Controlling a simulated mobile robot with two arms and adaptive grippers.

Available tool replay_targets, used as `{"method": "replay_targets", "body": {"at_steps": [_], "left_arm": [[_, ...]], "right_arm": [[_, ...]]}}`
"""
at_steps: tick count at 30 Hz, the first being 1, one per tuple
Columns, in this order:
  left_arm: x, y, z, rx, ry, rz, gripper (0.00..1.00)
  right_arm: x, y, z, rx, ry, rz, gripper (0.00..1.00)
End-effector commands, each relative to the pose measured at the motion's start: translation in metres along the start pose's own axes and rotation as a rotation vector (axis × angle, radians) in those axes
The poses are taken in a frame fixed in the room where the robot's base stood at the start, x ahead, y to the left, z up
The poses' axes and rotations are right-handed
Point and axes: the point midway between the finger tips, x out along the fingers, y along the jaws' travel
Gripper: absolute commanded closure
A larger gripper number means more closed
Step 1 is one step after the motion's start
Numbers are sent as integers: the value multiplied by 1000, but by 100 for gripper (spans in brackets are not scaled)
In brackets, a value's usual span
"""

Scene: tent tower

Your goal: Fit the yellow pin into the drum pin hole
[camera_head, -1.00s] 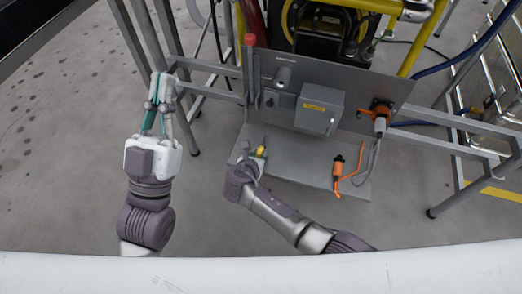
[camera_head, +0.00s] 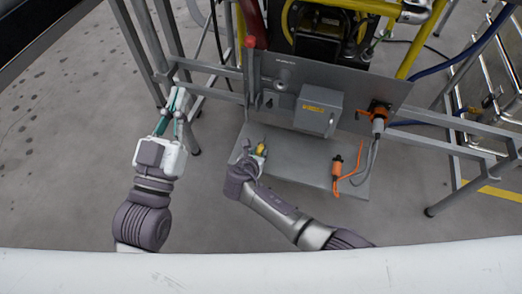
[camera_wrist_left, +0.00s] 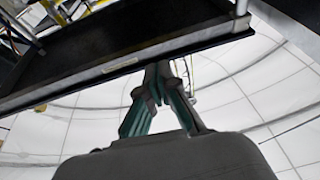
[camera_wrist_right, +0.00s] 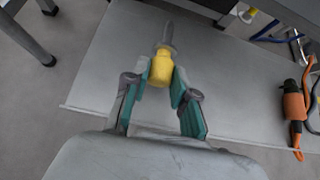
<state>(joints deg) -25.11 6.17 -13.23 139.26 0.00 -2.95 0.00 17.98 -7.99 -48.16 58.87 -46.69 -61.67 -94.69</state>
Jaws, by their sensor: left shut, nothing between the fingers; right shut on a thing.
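The yellow pin (camera_wrist_right: 161,70) is held between the fingertips of my right gripper (camera_wrist_right: 158,84). Its grey shank points away from the gripper in the right wrist view. In the head view the pin (camera_head: 261,150) is a small yellow spot over the left part of the grey shelf. My left gripper (camera_head: 180,98) is shut and empty, left of the upright panel; its fingers also show in the left wrist view (camera_wrist_left: 159,76). I cannot make out the drum pin hole in any view.
An upright grey panel (camera_head: 265,75) carries a grey box (camera_head: 319,108) and an orange plug (camera_head: 379,112). An orange tool (camera_head: 337,172) lies on the grey shelf (camera_head: 300,170). A metal frame (camera_head: 470,150) stands right. A dark platform edge (camera_wrist_left: 120,65) crosses the left wrist view.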

Motion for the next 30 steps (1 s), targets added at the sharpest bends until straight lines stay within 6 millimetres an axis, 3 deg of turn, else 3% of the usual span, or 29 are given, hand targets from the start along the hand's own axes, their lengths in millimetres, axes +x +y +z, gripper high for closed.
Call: {"method": "replay_targets", "body": {"at_steps": [30], "left_arm": [[-16, -9, 58, 10, -371, -20, 100]], "right_arm": [[-8, 0, 12, 0, -1, 0, 100]]}}
